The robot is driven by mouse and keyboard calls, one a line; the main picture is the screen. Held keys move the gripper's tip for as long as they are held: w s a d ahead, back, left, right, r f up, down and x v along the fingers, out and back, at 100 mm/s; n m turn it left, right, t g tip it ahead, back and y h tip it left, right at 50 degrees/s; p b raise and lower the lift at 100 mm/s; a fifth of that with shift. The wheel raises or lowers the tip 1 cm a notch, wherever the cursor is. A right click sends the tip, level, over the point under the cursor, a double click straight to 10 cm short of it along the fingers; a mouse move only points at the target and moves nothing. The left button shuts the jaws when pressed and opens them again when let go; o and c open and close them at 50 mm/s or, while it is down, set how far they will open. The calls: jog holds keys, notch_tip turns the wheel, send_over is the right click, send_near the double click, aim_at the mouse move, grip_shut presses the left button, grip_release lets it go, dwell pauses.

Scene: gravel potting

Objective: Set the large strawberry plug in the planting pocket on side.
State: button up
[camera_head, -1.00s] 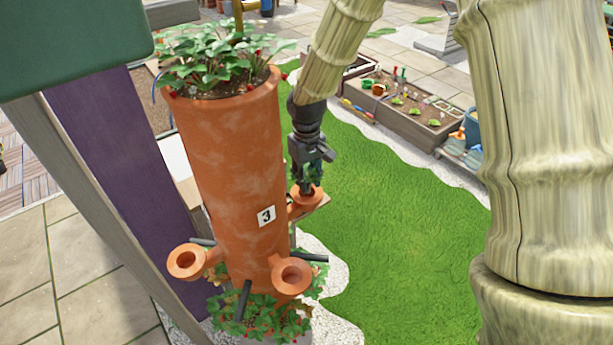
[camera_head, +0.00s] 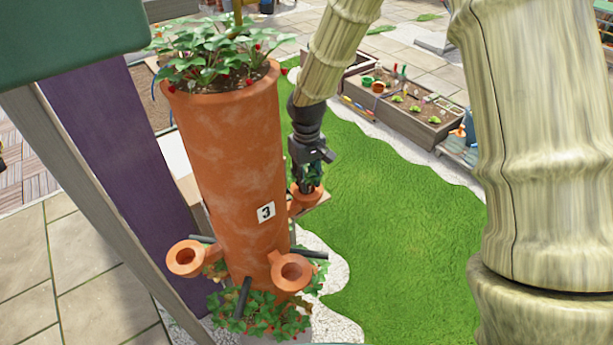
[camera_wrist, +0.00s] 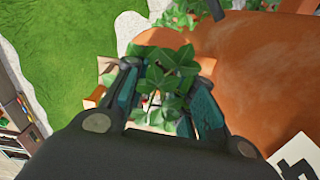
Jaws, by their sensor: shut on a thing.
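A tall terracotta planter (camera_head: 225,150) with a number 3 label stands left of centre in the head view. It has cup-shaped side pockets: one at the left (camera_head: 186,258), one at the front (camera_head: 292,271) and one on the right side (camera_head: 306,197). My gripper (camera_head: 307,182) points down at the right-side pocket, close beside the planter wall. It is shut on the strawberry plug (camera_wrist: 166,80), whose green leaves show between the fingers in the wrist view. The plug's lower part is hidden, so I cannot tell how deep it sits in the pocket.
Strawberry plants (camera_head: 220,50) fill the planter's top, and more foliage (camera_head: 262,316) surrounds its base. Dark pegs stick out near the lower pockets. A purple panel (camera_head: 115,150) stands close at the left. Open grass (camera_head: 400,200) lies to the right.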

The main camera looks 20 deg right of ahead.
jog(key=shift+f, duration=0.4)
jog(key=o, duration=1.3)
jog(key=shift+c, duration=0.2)
jog(key=shift+r+p, duration=3.4)
jog(key=shift+r, duration=1.2)
